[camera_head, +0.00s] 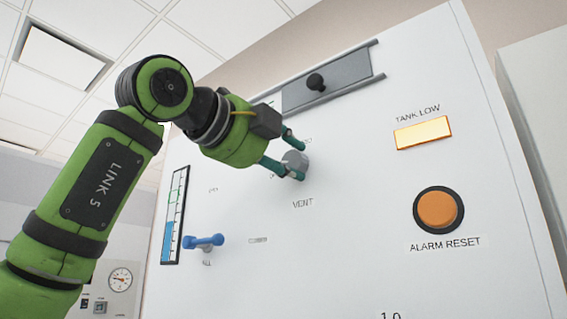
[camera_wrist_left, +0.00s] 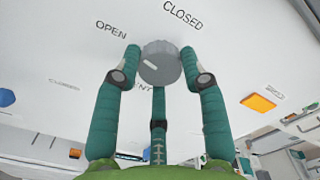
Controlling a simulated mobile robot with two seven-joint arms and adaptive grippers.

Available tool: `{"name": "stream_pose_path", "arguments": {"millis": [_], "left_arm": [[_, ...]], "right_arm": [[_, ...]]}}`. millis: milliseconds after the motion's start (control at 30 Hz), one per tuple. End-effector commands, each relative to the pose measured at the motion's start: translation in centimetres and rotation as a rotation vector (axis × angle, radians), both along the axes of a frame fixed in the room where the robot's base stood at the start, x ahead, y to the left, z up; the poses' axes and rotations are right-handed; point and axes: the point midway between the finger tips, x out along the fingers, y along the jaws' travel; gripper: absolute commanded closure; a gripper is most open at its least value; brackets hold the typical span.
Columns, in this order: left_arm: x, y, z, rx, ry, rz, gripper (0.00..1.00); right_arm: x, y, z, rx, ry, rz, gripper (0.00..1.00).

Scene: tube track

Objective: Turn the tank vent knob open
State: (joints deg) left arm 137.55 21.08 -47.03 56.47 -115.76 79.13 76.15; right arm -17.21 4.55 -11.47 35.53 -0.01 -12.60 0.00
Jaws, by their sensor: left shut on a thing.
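The tank vent knob (camera_head: 295,161) is a grey round knob on the white panel, above the VENT label. In the left wrist view the knob (camera_wrist_left: 160,64) sits between my two teal fingertips, with the words OPEN (camera_wrist_left: 111,29) and CLOSED (camera_wrist_left: 183,15) printed above it. A light mark shows on the knob's face on the OPEN side. My left gripper (camera_head: 294,154) is shut on the knob, one finger on each side. Part of the knob and its lettering is hidden by the fingers in the head view. My right gripper is not in view.
A blue lever (camera_head: 204,241) sticks out of the panel at lower left, beside a level gauge (camera_head: 174,215). A grey slide plate with a black knob (camera_head: 316,82) is above. A lit TANK LOW lamp (camera_head: 423,132) and an orange ALARM RESET button (camera_head: 437,209) are at right.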

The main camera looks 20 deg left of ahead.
Motion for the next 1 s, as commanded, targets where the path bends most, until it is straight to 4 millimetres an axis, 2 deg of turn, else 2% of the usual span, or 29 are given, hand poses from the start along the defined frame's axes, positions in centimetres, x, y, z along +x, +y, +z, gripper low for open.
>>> {"name": "stream_pose_path", "arguments": {"millis": [33, 500, 1000], "left_arm": [[-0.2, 0.3, 0.6, -0.048, -0.008, 0.005, 0.91], [-0.1, 0.5, 0.5, -0.310, 0.088, 0.007, 0.90], [-0.1, 0.5, 0.6, -0.358, 0.106, 0.007, 0.91]], "right_arm": [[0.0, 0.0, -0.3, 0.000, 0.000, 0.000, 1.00], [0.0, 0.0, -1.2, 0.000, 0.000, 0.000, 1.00], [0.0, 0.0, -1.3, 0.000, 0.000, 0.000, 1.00]]}}
